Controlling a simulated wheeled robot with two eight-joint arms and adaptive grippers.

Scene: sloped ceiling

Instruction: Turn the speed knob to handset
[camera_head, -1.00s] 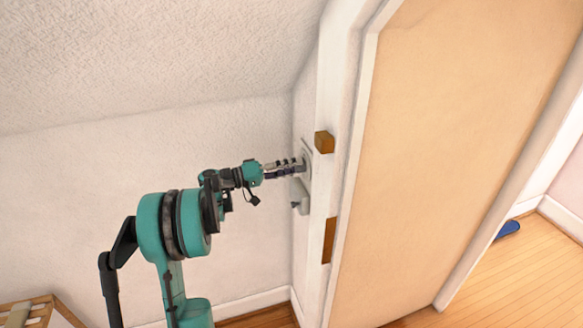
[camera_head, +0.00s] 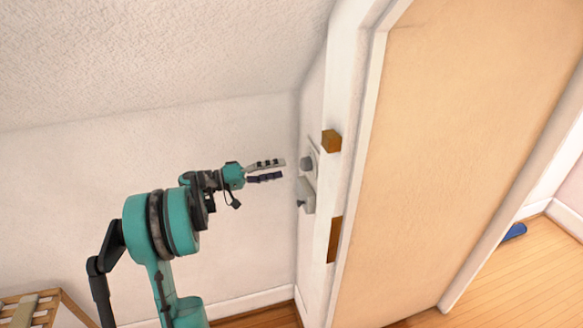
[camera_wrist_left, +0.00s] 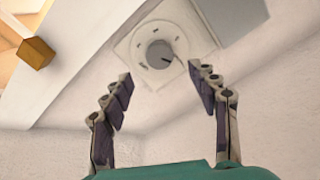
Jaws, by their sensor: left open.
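The speed knob (camera_head: 306,163) is a round grey knob on a pale plate fixed to the narrow wall beside the door frame. In the left wrist view the knob (camera_wrist_left: 159,53) sits on a round dial with dark marks around it, and a dark pointer line on it points to the lower right. My left gripper (camera_head: 283,170) is open and empty, a short way left of the knob and apart from it. In the left wrist view its two fingers (camera_wrist_left: 160,83) stand on either side below the dial. My right gripper is not in view.
A grey box (camera_head: 306,196) is fixed to the wall just below the knob. Brown blocks (camera_head: 331,141) stick out on the white door frame right of it. A wooden rack (camera_head: 35,308) stands at the lower left. A blue object (camera_head: 514,231) lies on the floor at right.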

